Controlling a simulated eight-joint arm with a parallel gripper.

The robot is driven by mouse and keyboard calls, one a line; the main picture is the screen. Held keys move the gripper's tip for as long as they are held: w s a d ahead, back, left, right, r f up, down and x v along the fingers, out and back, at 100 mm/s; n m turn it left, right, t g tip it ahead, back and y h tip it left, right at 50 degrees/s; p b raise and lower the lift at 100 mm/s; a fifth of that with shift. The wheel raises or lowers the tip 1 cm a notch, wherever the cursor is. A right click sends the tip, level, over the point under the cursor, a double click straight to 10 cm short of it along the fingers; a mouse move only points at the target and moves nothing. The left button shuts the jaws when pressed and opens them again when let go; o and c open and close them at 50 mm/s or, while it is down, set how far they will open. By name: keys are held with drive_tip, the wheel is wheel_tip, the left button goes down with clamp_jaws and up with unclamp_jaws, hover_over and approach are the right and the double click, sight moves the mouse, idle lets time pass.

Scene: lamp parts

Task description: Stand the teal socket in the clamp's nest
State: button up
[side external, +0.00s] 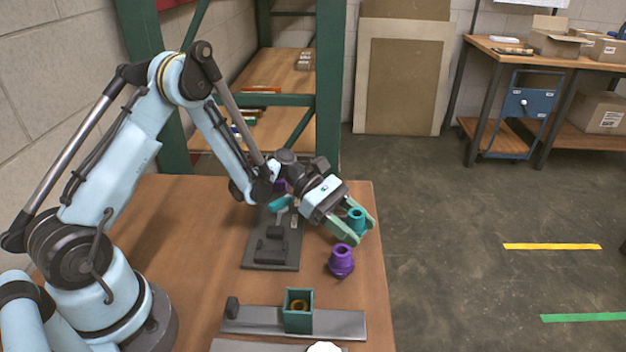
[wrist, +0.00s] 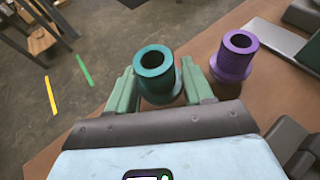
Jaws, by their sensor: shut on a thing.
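The teal socket (side external: 356,221) is a hollow round piece with a wider lower collar. It stands about upright between the fingers of my gripper (side external: 358,228), near the table's right edge. The wrist view shows the teal socket (wrist: 156,72) with one finger of my gripper (wrist: 160,84) on each side, shut on it. I cannot tell whether its bottom touches the table. A dark grey fixture with raised blocks (side external: 270,250), which looks like the clamp, lies left of the gripper. Its nest is not clearly seen.
A purple socket (side external: 341,262) stands close to my gripper; it also shows in the wrist view (wrist: 233,56). A teal square box (side external: 298,312) with a brass ring inside sits on a grey plate (side external: 345,322) in front. Teal and purple pieces are partly hidden behind my wrist.

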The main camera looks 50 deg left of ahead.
drive_tip(key=shift+f, duration=0.7)
drive_tip(key=shift+f, duration=0.1)
drive_tip(key=o, duration=1)
drive_tip(key=shift+o, duration=0.2)
